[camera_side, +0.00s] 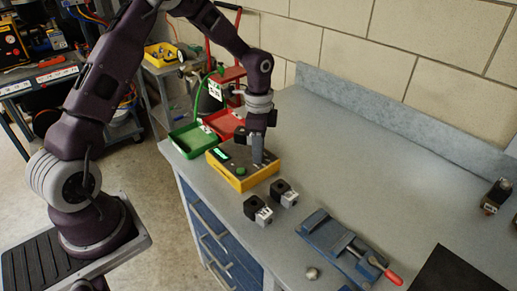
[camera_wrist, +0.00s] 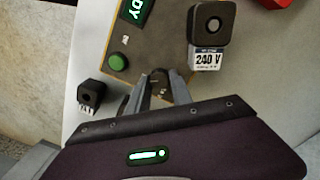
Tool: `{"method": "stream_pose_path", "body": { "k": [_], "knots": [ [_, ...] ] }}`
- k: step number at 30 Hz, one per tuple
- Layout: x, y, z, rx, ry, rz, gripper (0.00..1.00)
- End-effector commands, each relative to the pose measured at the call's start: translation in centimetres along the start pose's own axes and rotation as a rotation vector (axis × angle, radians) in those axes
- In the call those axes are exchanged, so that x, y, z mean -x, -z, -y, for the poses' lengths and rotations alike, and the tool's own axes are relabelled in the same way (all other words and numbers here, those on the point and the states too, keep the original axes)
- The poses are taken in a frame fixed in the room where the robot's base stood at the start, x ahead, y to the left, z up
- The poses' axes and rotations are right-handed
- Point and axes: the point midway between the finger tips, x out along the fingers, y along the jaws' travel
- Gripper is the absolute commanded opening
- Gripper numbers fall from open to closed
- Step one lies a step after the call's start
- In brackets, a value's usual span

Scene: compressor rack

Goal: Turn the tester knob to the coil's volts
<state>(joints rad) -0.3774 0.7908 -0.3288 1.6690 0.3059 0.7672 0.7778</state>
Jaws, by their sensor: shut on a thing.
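The tester is a yellow box with a grey top (camera_side: 241,179); in the wrist view its panel (camera_wrist: 150,45) fills the upper middle. It has a lit green display (camera_wrist: 136,10) ending in "DY" and a green button (camera_wrist: 119,62). My gripper (camera_side: 258,160) points down over the tester's right part, shut on the dark knob (camera_wrist: 158,80). The fingers hide most of the knob, and I cannot read its pointer or scale. A black coil (camera_wrist: 209,20) with a "240 V" label (camera_wrist: 207,60) shows by the panel's right edge; whether it rests on the tester is unclear.
Two black coils with pale labelled parts, one nearer (camera_side: 256,209) and one farther (camera_side: 283,192), stand in front of the tester. A blue vise (camera_side: 335,243) with a red handle lies right of them. Green (camera_side: 192,141) and red (camera_side: 222,122) trays lie behind. The bench's right-hand middle is clear.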

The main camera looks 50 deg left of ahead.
Motion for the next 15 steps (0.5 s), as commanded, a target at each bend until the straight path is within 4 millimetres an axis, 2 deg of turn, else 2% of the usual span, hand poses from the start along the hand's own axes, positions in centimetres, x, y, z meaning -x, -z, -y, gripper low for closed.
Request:
{"method": "stream_pose_path", "body": {
  "k": [1,4,12,15],
  "knots": [
    [0.1,0.1,0.1,-0.001,0.002,-0.002,0.30],
    [0.1,0.0,0.0,-0.001,0.002,-0.001,0.48],
    [0.1,0.0,0.0,0.000,0.001,0.000,0.48],
    [1.0,0.0,0.1,0.000,0.004,-0.002,0.48]
  ]
}}
